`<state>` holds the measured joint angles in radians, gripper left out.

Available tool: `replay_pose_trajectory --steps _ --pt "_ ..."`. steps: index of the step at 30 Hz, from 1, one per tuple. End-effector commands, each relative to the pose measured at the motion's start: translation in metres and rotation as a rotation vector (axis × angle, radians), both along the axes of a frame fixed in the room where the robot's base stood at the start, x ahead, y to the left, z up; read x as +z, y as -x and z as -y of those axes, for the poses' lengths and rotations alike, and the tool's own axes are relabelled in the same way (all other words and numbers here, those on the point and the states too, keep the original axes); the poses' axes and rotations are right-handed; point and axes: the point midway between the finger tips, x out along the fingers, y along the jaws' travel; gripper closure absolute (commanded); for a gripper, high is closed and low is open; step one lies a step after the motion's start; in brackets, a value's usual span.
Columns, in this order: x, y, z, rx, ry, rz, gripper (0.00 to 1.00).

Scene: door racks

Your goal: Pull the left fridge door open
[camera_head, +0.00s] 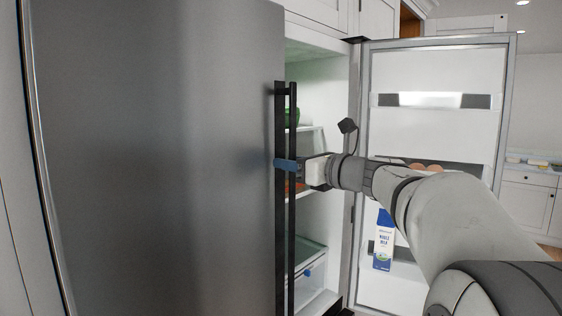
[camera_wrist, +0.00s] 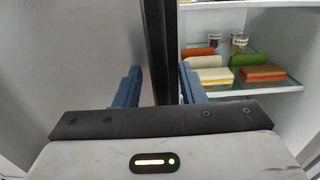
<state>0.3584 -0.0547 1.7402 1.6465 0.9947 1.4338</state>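The left fridge door (camera_head: 160,150) is a tall grey metal panel filling the left of the head view. Its long black vertical handle (camera_head: 279,220) runs along the door's right edge. My gripper (camera_head: 285,164) is at about mid-height on the handle, and its blue fingers reach across it. In the wrist view, the two blue fingers of my gripper (camera_wrist: 160,72) stand apart, one on each side of the black handle (camera_wrist: 158,40). A narrow gap shows beside the left finger; contact on the right side is unclear. Whether the door is slightly ajar is hard to tell.
The right fridge door (camera_head: 438,70) stands wide open, with a milk carton (camera_head: 384,240) and eggs (camera_head: 425,167) in its bins. Shelves inside hold packaged food (camera_wrist: 265,73) and jars. White cabinets (camera_head: 525,200) stand at the far right. My arm crosses before the open door.

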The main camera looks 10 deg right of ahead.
Motion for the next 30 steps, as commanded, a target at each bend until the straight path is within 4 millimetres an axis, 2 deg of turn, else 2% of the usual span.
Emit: replay_pose_trajectory --steps 5,18,28,29,30 --pt "0.000 0.000 0.000 -0.001 0.000 0.000 0.64" --pt "0.000 0.000 0.001 -0.001 0.001 -0.001 0.99" --pt "-0.001 0.000 0.001 -0.001 0.001 -0.001 1.00" --pt "0.000 0.002 -0.021 0.006 0.001 -0.001 1.00" --pt "-0.001 0.001 -0.011 0.001 0.001 -0.001 1.00"
